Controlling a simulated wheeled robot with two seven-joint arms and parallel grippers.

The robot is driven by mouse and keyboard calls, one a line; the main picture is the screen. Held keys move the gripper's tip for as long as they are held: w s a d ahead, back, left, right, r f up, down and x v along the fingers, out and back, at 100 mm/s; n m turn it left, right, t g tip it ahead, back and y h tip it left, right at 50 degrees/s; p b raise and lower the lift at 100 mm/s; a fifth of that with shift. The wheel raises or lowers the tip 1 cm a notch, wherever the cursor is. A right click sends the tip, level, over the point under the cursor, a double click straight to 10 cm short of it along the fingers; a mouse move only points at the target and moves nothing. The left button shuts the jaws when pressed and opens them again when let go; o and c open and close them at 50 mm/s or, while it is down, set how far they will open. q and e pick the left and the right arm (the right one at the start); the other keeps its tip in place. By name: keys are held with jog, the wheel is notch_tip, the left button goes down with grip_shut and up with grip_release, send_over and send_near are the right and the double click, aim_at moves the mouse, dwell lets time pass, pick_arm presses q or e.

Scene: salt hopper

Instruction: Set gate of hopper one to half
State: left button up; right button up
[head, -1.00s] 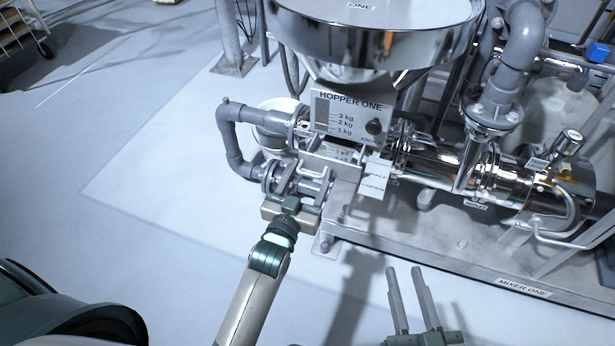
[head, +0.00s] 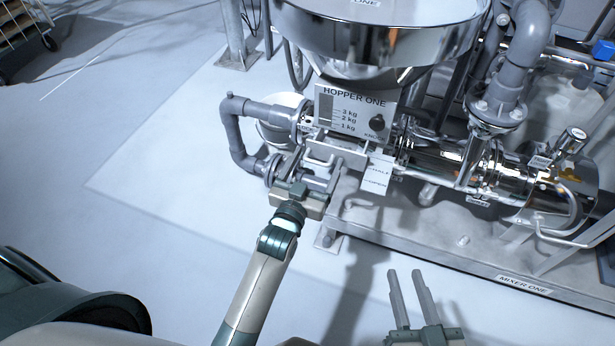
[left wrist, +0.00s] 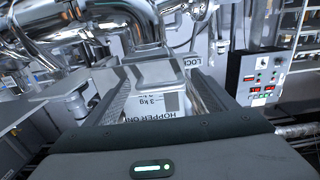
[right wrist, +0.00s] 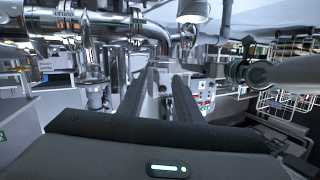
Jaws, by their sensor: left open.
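Hopper one (head: 375,45) is a shiny steel funnel with a white panel (head: 350,115) marked in kilograms, which shows upside down in the left wrist view (left wrist: 165,104). Below the panel is the grey gate slide (head: 342,152) with a bent handle (head: 318,160) on its near left side. White tags reading HALF (head: 378,171) and OPEN (head: 375,185) hang to its right. My left gripper (head: 310,174) is open, its fingers pointing at the gate at the handle; I cannot tell whether they touch it. My right gripper (head: 408,285) is open and empty, away from the hopper.
Grey pipework (head: 237,130) bends around the left of the gate, with a white bucket (head: 275,128) behind it. A steel mixer barrel (head: 440,160) runs right above the base frame labelled MIXER ONE (head: 522,285).

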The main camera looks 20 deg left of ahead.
pick_arm(q)
jog(key=s+p, duration=0.1)
jog(key=s, duration=1.6)
jog(key=shift+s+a+p, duration=0.15)
jog(key=shift+a+p, duration=0.15)
jog(key=shift+p, duration=0.05)
pick_arm(e)
notch_tip(320, 180, down, 5)
jog(key=s+d+g+h, duration=0.1)
jog(key=s+g, duration=0.1)
jog(key=g, duration=0.1)
jog(key=shift+s+d+f+g, duration=0.2)
jog(key=shift+d+g, duration=0.1)
jog(key=shift+d, duration=0.1)
